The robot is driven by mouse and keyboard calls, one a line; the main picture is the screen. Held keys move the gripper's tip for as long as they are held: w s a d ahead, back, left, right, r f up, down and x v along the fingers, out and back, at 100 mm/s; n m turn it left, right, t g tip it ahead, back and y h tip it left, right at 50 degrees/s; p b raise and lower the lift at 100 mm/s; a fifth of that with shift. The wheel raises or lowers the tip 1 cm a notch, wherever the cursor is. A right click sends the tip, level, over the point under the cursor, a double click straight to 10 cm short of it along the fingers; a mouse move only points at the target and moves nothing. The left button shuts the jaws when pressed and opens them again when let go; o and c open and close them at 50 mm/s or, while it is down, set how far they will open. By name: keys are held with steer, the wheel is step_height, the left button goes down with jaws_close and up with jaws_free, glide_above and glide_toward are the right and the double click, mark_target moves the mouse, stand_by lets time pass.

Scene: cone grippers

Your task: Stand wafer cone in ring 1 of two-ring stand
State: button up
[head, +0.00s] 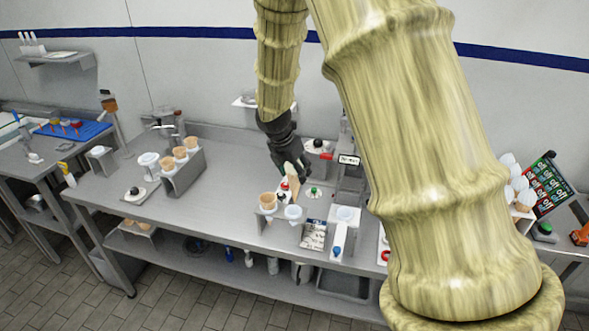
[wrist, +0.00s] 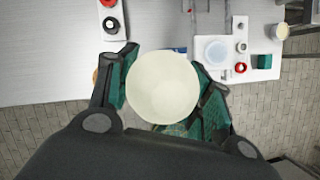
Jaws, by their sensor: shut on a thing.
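My gripper (head: 290,178) reaches down over the middle of the long steel counter. It is shut on a pale cream wafer cone (head: 292,173). In the wrist view the cone (wrist: 162,88) shows as a round open mouth between the green finger pads (wrist: 160,95). Its tip is hidden below. The two-ring stand (head: 280,226) seems to be the small grey stand just below the gripper in the head view. A tan cone or cup (head: 268,200) sits at its left and a pale cup or ring (head: 293,212) at its right. The held cone appears above and behind them, apart from either ring.
A grey rack with several tan cups (head: 180,153) stands to the left on the counter (head: 225,180). A silver tray (head: 314,235) and a white unit with a pale cup (head: 345,214) lie to the right. A green button (head: 314,191) is close beside the gripper. Counter between rack and stand is clear.

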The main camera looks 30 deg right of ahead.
mark_target(293, 180)
steer(key=shift+w+a+r, duration=0.1)
steer(key=shift+w+a, duration=0.05)
steer(key=shift+w, duration=0.15)
steer(key=shift+a+f, duration=0.15)
steer(key=shift+f, duration=0.05)
steer(key=shift+s+f, duration=0.35)
steer(key=shift+s, duration=0.05)
steer(key=shift+w+f, duration=0.15)
steer(key=shift+f, duration=0.4)
steer(key=shift+w+f, duration=0.15)
steer(key=shift+f, duration=0.35)
steer(key=shift+s+f+b, duration=0.2)
steer(key=shift+f+b, duration=0.1)
steer(key=shift+b, duration=0.05)
steer(key=shift+w+f, duration=0.1)
steer(key=shift+p, duration=0.8)
